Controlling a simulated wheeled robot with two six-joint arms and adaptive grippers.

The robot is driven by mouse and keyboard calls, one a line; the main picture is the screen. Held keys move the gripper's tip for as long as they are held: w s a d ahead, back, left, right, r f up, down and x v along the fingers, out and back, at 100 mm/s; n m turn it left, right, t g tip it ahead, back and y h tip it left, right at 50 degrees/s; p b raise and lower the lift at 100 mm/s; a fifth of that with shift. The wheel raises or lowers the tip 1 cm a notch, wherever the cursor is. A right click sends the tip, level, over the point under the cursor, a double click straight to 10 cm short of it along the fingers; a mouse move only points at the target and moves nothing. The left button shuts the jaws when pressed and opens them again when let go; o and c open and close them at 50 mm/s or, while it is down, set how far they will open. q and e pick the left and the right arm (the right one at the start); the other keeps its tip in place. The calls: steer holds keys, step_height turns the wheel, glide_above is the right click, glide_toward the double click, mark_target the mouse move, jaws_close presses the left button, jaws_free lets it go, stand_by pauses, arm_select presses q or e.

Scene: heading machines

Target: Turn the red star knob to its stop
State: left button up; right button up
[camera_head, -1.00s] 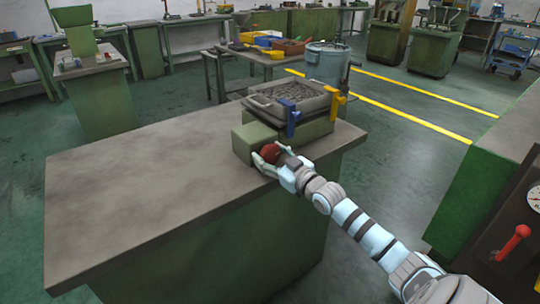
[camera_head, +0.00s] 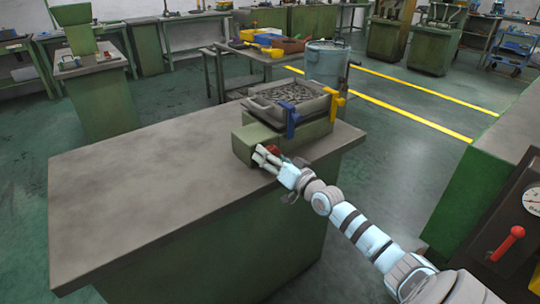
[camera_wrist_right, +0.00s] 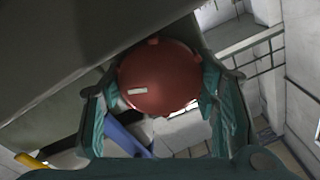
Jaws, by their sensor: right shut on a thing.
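The red star knob (camera_wrist_right: 160,80) fills the middle of the right wrist view, with a pale mark on its face. It sits on the front of the green box (camera_head: 243,139) on the bench; in the head view only a little red (camera_head: 272,150) shows past the fingers. My right gripper (camera_wrist_right: 158,105) is shut on the knob, one finger on each side of its rim. It also shows in the head view (camera_head: 268,158), rolled over at the knob. My left gripper is not in view.
A grey tray (camera_head: 262,105) of small parts sits on the green machine, with a blue clamp (camera_head: 290,120) and a yellow clamp (camera_head: 338,104) at its edge. The bench top (camera_head: 140,180) to the left is clear. A panel with a red lever (camera_head: 508,244) stands at right.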

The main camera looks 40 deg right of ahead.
mark_target(271, 147)
steer(key=shift+f+m, duration=0.1)
steer(key=shift+m, duration=0.8)
steer(key=o, duration=1.2)
step_height(271, 147, up, 10)
steer(key=shift+r, duration=0.1)
